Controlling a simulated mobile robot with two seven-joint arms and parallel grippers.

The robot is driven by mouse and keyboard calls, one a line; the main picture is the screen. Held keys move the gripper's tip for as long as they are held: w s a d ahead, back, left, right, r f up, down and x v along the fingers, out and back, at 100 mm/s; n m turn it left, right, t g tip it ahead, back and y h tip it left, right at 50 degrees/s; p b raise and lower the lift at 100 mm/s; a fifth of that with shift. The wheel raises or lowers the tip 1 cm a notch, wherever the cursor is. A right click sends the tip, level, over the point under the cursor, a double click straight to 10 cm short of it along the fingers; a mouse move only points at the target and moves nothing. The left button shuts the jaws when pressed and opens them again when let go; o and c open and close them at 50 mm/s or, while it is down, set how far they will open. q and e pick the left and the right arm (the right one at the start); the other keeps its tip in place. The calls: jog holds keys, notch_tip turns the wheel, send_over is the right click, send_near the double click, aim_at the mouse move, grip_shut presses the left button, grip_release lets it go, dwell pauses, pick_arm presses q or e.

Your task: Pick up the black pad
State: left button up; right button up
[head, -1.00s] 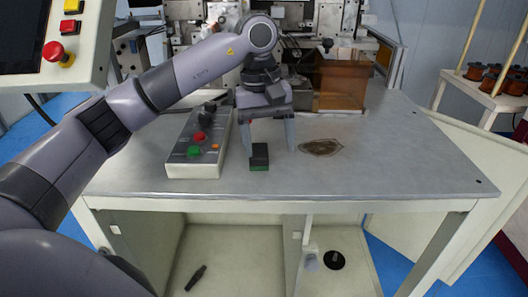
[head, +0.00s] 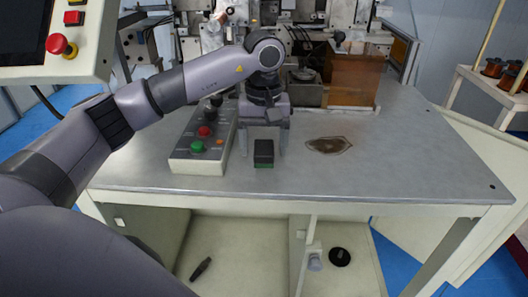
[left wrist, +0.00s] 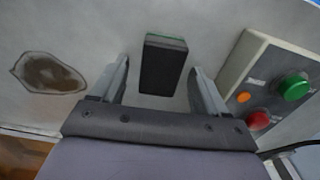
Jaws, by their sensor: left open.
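The black pad (head: 264,149) is a small dark block with a green lower edge, on the grey metal table. In the left wrist view the pad (left wrist: 163,66) lies between the two fingers, with a visible gap on each side. My left gripper (head: 263,149) is open above the table and its fingers straddle the pad without visible contact. The gripper's fingers also show in the left wrist view (left wrist: 160,80). My right gripper is not in view.
A control box (head: 201,155) with red and green buttons stands close to the left of the left gripper. A brown stain (head: 328,145) marks the table to the right. The table's right side (head: 430,160) is clear. Machinery with a brown translucent cover (head: 352,82) stands behind.

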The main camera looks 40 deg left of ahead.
pick_arm(q)
jog(key=c, duration=1.1)
jog(key=shift+c, duration=0.2)
jog(key=shift+r, duration=0.1)
notch_tip(320, 180, up, 9)
notch_tip(320, 180, up, 11)
jog(key=p, duration=0.4)
send_over(264, 145)
jog(key=shift+o, duration=1)
jog(key=shift+f, duration=0.2)
jog(key=shift+c, duration=0.4)
